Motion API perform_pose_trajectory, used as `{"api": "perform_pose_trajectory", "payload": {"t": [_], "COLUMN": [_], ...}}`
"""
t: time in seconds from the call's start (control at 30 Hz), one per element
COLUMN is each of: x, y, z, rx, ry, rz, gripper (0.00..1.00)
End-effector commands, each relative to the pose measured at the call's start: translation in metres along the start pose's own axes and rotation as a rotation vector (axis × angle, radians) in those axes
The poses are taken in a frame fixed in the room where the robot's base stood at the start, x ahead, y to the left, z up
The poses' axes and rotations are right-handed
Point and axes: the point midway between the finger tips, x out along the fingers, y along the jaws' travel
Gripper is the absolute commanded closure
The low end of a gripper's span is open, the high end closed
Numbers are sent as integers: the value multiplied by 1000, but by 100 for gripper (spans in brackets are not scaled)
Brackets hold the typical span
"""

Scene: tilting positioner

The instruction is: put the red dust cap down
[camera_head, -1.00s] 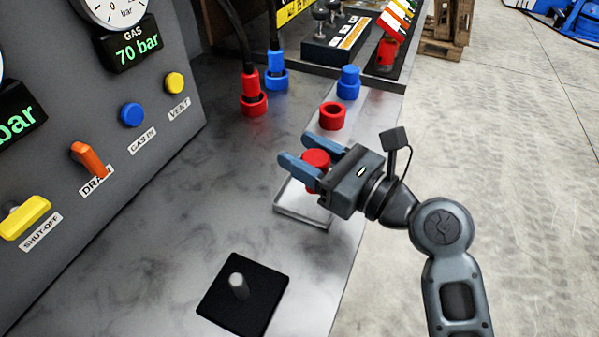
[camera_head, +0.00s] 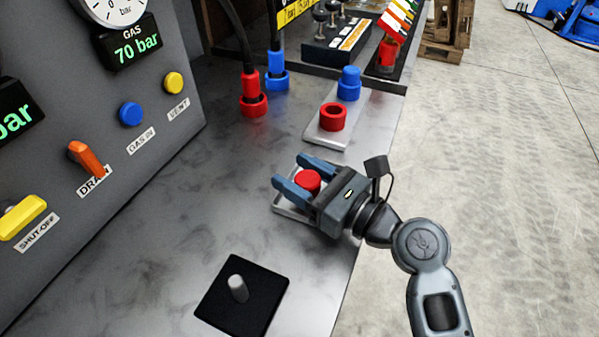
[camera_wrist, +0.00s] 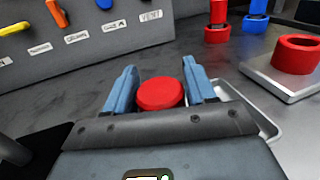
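The red dust cap (camera_head: 307,181) sits between the two blue fingers of my gripper (camera_head: 304,178). In the wrist view the cap (camera_wrist: 161,94) is framed by the fingers (camera_wrist: 160,88), which lie close against both its sides. My gripper is low over a shallow, light metal tray (camera_head: 288,207) at the bench's right edge. The tray's rim also shows in the wrist view (camera_wrist: 255,112). The cap's underside is hidden, so I cannot tell whether it touches the tray floor.
Behind stands a pale plate (camera_head: 318,137) with a red ring-shaped fitting (camera_head: 333,117) and a blue one (camera_head: 348,83). A black square base with a grey peg (camera_head: 238,288) is in front. The control panel (camera_head: 60,115) rises at left. The bench (camera_head: 190,190) between is clear.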

Motion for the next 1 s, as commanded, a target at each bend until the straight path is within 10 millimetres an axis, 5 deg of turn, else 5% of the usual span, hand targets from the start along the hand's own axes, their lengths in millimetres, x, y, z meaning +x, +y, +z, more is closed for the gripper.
{"api": "perform_pose_trajectory", "payload": {"t": [0.2,0.5,1.0], "x": [0,0,-91], "y": [0,0,0], "z": [0,5,2], "rx": [0,-2,0], "ry": [0,0,1], "rz": [0,0,-3], "gripper": [26,26,26]}}
